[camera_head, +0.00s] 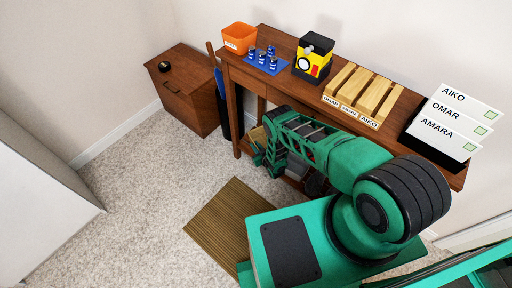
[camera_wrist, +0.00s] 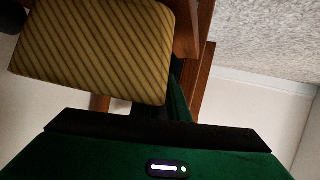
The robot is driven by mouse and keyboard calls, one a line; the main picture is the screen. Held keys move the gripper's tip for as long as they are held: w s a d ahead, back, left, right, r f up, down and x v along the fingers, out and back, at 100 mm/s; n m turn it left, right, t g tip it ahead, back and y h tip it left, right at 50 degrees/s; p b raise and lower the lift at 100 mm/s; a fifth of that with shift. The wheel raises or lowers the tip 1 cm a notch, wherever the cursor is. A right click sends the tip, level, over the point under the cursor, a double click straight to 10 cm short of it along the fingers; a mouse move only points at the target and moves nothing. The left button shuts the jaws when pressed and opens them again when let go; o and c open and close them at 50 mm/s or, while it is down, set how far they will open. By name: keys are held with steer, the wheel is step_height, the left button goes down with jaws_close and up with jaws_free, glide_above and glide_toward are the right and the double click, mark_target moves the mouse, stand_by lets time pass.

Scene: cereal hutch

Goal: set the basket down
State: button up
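A tan, diagonally striped object that looks like the basket (camera_wrist: 95,45) fills the upper left of the wrist view, close in front of my gripper. In the head view, a small tan part of what seems to be the basket (camera_head: 257,135) shows beside the table's left front leg, low down. My gripper (camera_head: 268,162) is there too, reaching low at the table's front. Its fingers are mostly hidden, so I cannot tell whether they close on the basket. Whether the basket touches a surface beneath it is also hidden.
The wooden table (camera_head: 285,45) holds an orange bin (camera_head: 239,38), a yellow-black box (camera_head: 313,58), wooden slats (camera_head: 358,92) and name cards (camera_head: 455,118). A brown cabinet (camera_head: 185,85) stands left. A striped mat (camera_head: 230,222) lies on the carpet; carpet left of it is clear.

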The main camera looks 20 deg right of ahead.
steer(key=shift+o, duration=0.2)
steer(key=shift+r, duration=0.1)
steer(key=v, duration=1.2)
stand_by(0.4)
